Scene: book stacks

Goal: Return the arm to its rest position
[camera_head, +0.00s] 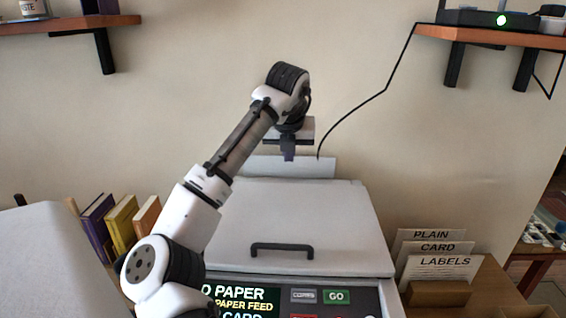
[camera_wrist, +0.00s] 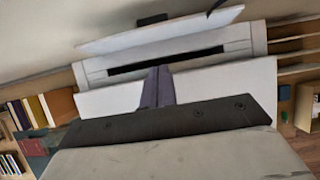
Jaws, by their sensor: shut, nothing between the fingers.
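My gripper (camera_head: 288,155) hangs at the end of my raised arm, above the back part of a white copier (camera_head: 290,215) in the head view. Its fingers point down and are shut with nothing between them. In the wrist view the shut fingers (camera_wrist: 157,88) show in front of the copier's white panels (camera_wrist: 190,50) and a dark slot (camera_wrist: 165,62). A white sheet or panel (camera_head: 320,167) stands behind the lid, near the fingertips. I cannot tell whether the fingers touch it.
Several books (camera_head: 122,220) stand left of the copier. Cards reading PLAIN, CARD and LABELS (camera_head: 440,268) stand in a holder at the right. A shelf (camera_head: 490,38) with a black device and hanging cable is at upper right, another shelf (camera_head: 60,25) at upper left. The wall between is clear.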

